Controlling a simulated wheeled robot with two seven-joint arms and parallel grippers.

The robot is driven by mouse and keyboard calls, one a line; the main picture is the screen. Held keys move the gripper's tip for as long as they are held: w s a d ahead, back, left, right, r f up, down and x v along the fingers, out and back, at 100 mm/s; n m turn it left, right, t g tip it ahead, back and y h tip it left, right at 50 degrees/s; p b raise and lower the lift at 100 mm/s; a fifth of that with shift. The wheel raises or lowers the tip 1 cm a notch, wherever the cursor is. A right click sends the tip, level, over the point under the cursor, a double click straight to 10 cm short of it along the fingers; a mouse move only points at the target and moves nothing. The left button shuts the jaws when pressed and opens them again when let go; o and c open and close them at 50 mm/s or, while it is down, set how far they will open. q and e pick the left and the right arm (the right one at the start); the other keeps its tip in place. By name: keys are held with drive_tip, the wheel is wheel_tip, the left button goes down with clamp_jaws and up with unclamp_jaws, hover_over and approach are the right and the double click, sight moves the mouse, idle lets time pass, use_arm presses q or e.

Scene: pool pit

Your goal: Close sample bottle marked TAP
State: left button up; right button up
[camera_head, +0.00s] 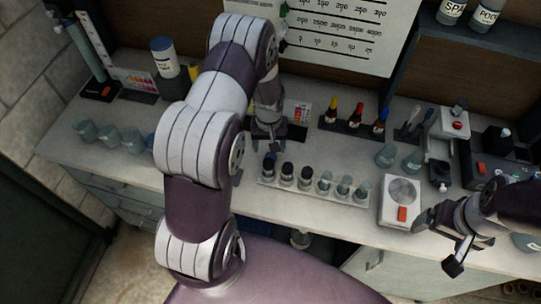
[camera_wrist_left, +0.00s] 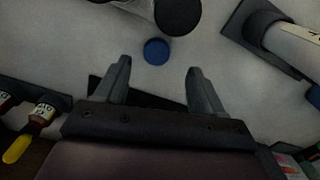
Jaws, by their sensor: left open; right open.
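My left gripper (camera_head: 268,140) is low over the counter behind the bottle rack. In the left wrist view its fingers (camera_wrist_left: 158,67) are apart with nothing held. A round blue cap (camera_wrist_left: 156,51) lies on the counter just beyond the fingertips, roughly in line with the gap. A dark round top (camera_wrist_left: 178,15) stands close to the cap. In the head view a row of small sample bottles (camera_head: 305,178) stands in a pale rack; the left ones have dark tops. I cannot read a TAP label on any. My right gripper (camera_head: 438,245) is open and empty at the front right.
Dropper bottles (camera_head: 357,115) stand in a dark holder behind the rack. A scale (camera_head: 402,192) sits right of the rack, with flasks (camera_head: 386,155) behind it. Beakers (camera_head: 108,136) stand at the left. SPA (camera_head: 452,10) and POOL (camera_head: 487,14) bottles are on the upper shelf.

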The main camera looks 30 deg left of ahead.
sight(271, 155)
use_arm(q)
drive_tip(key=shift+f, duration=0.15)
drive_tip(key=f, duration=0.1)
drive_tip(key=f+p, duration=0.2)
drive_tip(key=shift+d+f, duration=0.3)
drive_tip(key=shift+f, duration=0.1)
drive_tip(key=shift+a+f, duration=0.1)
drive_tip(key=shift+f, duration=0.45)
drive_tip(key=c, duration=1.1)
